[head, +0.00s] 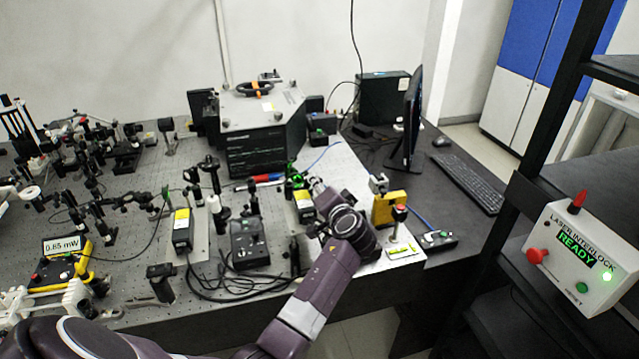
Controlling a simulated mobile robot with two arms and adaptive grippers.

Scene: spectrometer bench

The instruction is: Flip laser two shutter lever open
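Two dark laser boxes with yellow labels stand on the optical bench (120,292): one laser (182,228) at mid-left, the other laser (304,203) further right. I cannot read which is laser two. The wrist covers part of that laser. No shutter lever can be made out, and the fingers are too small to judge as open or shut.
Optical mounts crowd the bench's left side. A black controller (249,243) with loose cables lies between the lasers. The interlock box (578,253) reads READY.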

